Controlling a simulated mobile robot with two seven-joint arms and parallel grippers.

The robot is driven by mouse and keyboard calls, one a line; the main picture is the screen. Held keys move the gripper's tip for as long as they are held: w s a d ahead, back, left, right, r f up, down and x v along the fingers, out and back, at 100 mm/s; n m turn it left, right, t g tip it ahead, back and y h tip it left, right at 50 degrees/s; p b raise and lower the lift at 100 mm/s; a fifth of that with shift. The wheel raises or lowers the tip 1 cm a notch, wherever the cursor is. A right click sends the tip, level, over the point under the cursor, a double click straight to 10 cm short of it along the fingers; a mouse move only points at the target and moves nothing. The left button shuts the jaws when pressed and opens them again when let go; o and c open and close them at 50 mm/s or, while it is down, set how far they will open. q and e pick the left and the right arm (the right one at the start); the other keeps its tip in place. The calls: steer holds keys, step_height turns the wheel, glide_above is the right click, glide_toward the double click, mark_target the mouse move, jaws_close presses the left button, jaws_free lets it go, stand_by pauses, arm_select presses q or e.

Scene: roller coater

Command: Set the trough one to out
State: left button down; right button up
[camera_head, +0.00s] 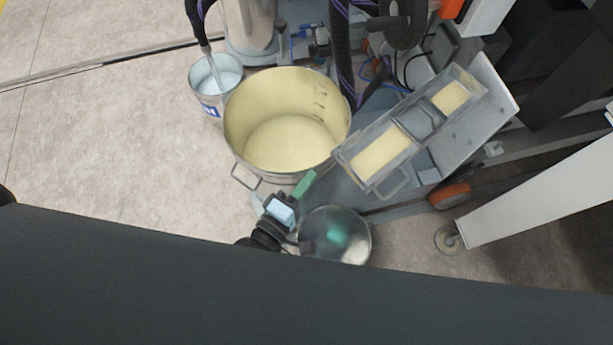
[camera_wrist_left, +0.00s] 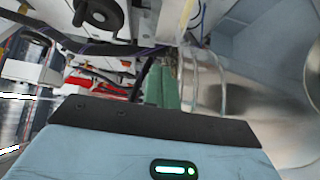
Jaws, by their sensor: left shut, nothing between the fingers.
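The trough (camera_head: 420,118) is a long grey tray with two cream-coloured liquid areas. It lies tilted on a grey plate right of the large pot in the head view. The green fingers also show in the left wrist view (camera_wrist_left: 161,87), pressed together beside a shiny metal vessel (camera_wrist_left: 222,92). My right gripper is not in view.
A large metal pot (camera_head: 235,148) with cream liquid stands beside my gripper, its wire handle (camera_head: 247,178) facing me. A small round metal vessel (camera_head: 358,240) is just to the right. A white bucket (camera_head: 208,98) stands at the left. The left floor is clear.

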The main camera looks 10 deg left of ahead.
arm_select(q)
steer(key=b+x, duration=0.1)
steer(key=x, duration=0.6)
steer(key=shift+w+d, duration=0.2)
steer(key=shift+w, duration=0.1)
